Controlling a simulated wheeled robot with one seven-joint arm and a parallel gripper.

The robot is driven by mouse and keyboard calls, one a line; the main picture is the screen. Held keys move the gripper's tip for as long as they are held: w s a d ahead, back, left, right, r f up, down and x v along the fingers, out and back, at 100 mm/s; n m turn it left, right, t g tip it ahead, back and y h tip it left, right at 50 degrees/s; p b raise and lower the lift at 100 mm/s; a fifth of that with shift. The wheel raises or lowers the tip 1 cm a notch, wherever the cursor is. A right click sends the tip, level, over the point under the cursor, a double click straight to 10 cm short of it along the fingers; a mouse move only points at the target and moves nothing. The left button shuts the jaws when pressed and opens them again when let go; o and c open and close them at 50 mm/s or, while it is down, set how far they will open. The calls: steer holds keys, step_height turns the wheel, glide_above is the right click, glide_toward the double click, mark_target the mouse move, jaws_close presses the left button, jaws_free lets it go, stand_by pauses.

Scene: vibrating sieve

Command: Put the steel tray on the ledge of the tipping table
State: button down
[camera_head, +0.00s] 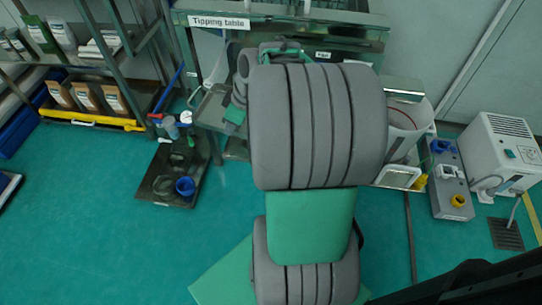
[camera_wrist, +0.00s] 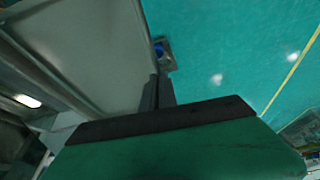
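The tipping table (camera_head: 280,20) stands at the top of the head view with its name label on the front rail. A broad grey metal sheet with a raised edge, which looks like the steel tray (camera_wrist: 85,45), fills the upper left of the wrist view. My gripper (camera_wrist: 158,88) has its dark fingers close together at the tray's edge and appears shut on it. In the head view my arm hides most of the gripper. A grey metal edge (camera_head: 208,108) shows left of the arm, below the table top; I cannot tell whether it is tray or ledge.
A dark floor platform (camera_head: 160,198) with a blue cup (camera_head: 185,186) lies left of my arm. A shelf rack (camera_head: 85,68) with bags stands at the upper left. A white bucket (camera_head: 408,125) and a white machine (camera_head: 500,150) stand right. Green floor is open at lower left.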

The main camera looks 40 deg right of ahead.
steer(key=s+d+f+n+b, duration=0.25)
steer(key=f+b, duration=0.55)
steer(key=f, duration=0.6)
steer(key=shift+m, duration=0.35)
steer(key=w+d+f+b, duration=0.1)
steer(key=d+f, duration=0.2)
steer(key=d, duration=0.1)
steer(key=w+d+f+b, duration=0.2)
steer(key=d+f, duration=0.1)
steer(key=d, duration=0.2)
steer(key=w+d+f+b, duration=0.1)
steer(key=d+f+b, duration=0.1)
steer(key=d+f, duration=0.1)
steer(key=shift+w+d+f, duration=0.25)
steer(key=shift+w+d, duration=0.05)
steer(key=shift+d, duration=0.35)
steer(key=shift+w+d+f+b, duration=0.15)
steer(key=shift+f+b, duration=0.7)
steer(key=shift+f, duration=0.9)
steer(key=shift+f, duration=0.2)
steer(key=c, duration=1.7)
jaws_free()
steer(key=shift+y, duration=0.3)
